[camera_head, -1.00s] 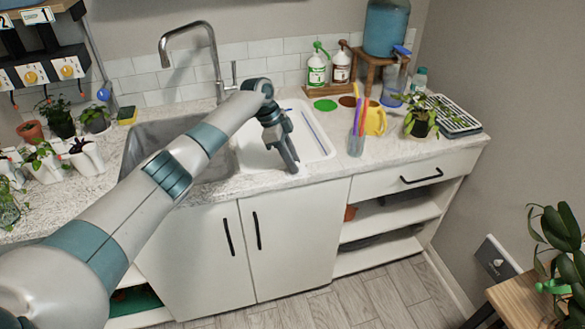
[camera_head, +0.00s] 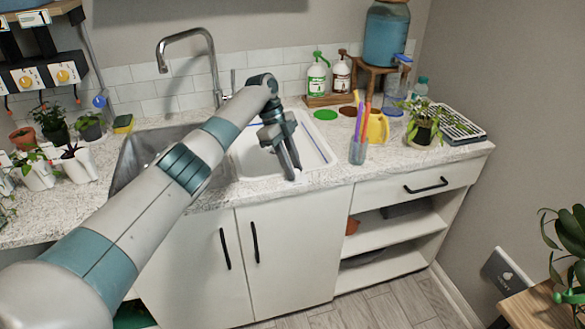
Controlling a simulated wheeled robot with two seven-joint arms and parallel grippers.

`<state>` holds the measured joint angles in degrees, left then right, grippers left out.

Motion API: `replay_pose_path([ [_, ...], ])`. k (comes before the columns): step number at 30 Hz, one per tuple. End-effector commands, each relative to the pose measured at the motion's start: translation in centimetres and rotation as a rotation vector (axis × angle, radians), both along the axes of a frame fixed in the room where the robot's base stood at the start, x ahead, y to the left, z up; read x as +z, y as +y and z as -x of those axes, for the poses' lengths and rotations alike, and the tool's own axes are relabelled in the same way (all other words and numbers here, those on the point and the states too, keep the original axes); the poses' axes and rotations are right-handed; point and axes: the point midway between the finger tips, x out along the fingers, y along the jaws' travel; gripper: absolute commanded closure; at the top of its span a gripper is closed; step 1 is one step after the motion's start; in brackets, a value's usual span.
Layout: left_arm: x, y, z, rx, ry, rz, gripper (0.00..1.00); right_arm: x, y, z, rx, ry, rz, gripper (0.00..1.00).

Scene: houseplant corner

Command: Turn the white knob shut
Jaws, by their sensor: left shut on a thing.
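My left gripper (camera_head: 291,175) reaches over the right-hand white basin (camera_head: 317,158), its fingers pointing down at the front rim. It is shut on a small white piece (camera_head: 298,176) at the rim, which appears to be the white knob. The fingers hide most of it, so its turn position cannot be told. My left arm crosses the picture from the lower left and covers part of the sink. My right gripper is not in view.
A tall faucet (camera_head: 212,62) stands behind the sink. To the right are a cup of pens (camera_head: 358,151), a yellow watering can (camera_head: 377,128) and a potted plant (camera_head: 424,133). White pots (camera_head: 38,176) stand at the left. Cabinet doors (camera_head: 285,250) are below.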

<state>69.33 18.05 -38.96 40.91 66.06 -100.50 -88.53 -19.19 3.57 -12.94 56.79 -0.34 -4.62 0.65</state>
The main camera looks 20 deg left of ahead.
Motion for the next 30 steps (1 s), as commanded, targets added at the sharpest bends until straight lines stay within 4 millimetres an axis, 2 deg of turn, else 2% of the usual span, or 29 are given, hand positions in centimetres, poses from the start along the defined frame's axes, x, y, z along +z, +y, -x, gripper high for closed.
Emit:
replay_pose_path([
  [5,0.1,0.0,0.0,0.0,-0.001,0.0,0.99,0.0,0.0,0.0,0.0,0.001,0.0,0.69],
  [6,0.1,0.0,0.0,0.0,-0.001,0.0,0.74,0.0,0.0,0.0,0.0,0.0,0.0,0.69],
  [8,0.0,0.0,0.0,0.0,-0.001,0.0,0.6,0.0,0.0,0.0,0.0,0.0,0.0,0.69],
  [9,0.0,0.0,0.0,0.0,-0.001,0.0,0.58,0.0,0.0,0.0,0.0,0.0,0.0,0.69],
  [22,0.4,0.2,-0.1,0.001,-0.001,0.0,0.58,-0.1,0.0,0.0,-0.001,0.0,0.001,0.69],
  [30,3.2,1.3,-0.4,0.002,-0.003,0.001,0.58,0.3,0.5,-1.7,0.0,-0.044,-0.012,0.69],
])
